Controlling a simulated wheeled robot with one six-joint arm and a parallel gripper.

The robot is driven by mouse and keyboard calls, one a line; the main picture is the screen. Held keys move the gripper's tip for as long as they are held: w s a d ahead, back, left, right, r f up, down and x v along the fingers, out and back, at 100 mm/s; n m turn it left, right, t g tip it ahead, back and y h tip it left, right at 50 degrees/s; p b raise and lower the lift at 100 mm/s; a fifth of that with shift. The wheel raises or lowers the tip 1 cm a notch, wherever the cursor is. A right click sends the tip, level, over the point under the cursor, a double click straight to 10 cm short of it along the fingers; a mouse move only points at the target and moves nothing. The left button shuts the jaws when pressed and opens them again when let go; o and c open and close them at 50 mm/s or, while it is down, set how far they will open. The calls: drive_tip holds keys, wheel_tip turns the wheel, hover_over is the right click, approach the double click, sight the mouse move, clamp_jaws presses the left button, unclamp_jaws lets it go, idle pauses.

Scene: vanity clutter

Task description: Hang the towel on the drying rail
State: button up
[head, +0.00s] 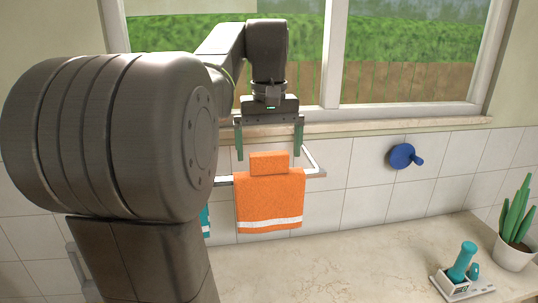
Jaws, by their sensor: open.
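The orange towel (270,200) with a white stripe near its lower edge hangs over the front bar of the drying rail (316,166). A small orange block-like part (268,163) stands up at its top, above the bar. The rail is a metal frame on the tiled wall below the window sill. My gripper (270,157) points down above the towel. Its two green fingers are spread wide, one on each side of the towel's top part, and nothing is held between them. My arm hides the left part of the rail.
A teal cloth (206,221) shows partly behind my arm. A blue wall hook (403,156) is at the right. The counter's middle is clear.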

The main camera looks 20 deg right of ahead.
wheel_tip(320, 180, up, 11)
drive_tip(key=p, duration=0.4)
drive_tip(key=shift+r, duration=0.15)
wheel_tip(320, 180, down, 14)
drive_tip(key=b, duration=0.4)
drive_tip(key=shift+r, duration=0.45)
drive_tip(key=shift+f, duration=0.1)
